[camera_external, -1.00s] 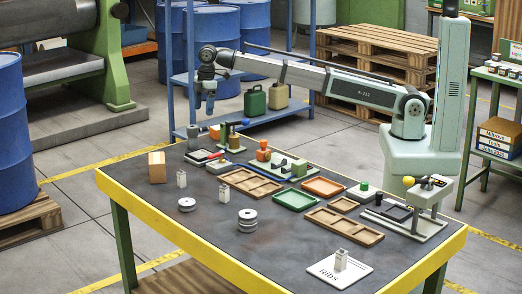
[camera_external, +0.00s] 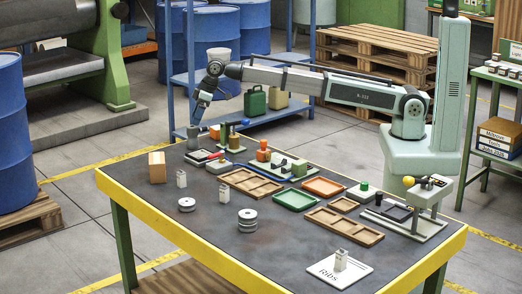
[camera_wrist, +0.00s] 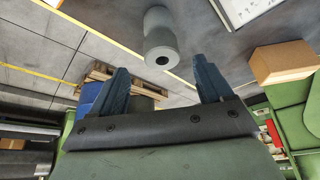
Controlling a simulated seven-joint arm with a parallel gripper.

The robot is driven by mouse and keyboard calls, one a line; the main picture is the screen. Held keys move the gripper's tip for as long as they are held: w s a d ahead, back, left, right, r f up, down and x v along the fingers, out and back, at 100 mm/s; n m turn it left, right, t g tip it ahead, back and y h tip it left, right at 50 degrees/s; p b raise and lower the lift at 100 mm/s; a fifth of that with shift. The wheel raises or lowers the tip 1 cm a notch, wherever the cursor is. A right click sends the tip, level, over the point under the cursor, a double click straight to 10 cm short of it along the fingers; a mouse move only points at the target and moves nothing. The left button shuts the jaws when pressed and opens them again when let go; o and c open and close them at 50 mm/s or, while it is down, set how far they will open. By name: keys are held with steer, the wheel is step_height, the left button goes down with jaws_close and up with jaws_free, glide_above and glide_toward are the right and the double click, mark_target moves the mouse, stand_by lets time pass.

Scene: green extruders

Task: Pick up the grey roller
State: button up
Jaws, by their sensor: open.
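The grey roller (camera_wrist: 160,42) is a plain cylinder with a dark hole in its end. In the wrist view it sits at top centre, on the dark table, beyond and between my fingertips. In the external view a small grey upright piece (camera_external: 193,136) at the table's back left edge appears to be the roller. My gripper (camera_wrist: 161,64) is open, with a dark blue finger on each side and nothing held between them. In the external view my gripper (camera_external: 196,118) is just above that grey piece, tilted. I cannot tell the exact gap between them.
A cardboard box (camera_external: 157,167) stands at the table's left; it also shows in the wrist view (camera_wrist: 284,62). A tray with a red item (camera_external: 206,157) lies close to the roller. Wooden trays (camera_external: 250,182) fill the middle.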

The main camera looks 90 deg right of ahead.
mark_target(191, 136)
steer(key=x, duration=0.3)
steer(key=shift+w+f, duration=0.1)
steer(key=shift+s+x, duration=0.15)
steer(key=shift+x, duration=1.3)
steer(key=shift+s+x, duration=0.2)
steer(key=shift+x, duration=1.25)
steer(key=shift+a+f, duration=0.1)
steer(key=c, duration=1.2)
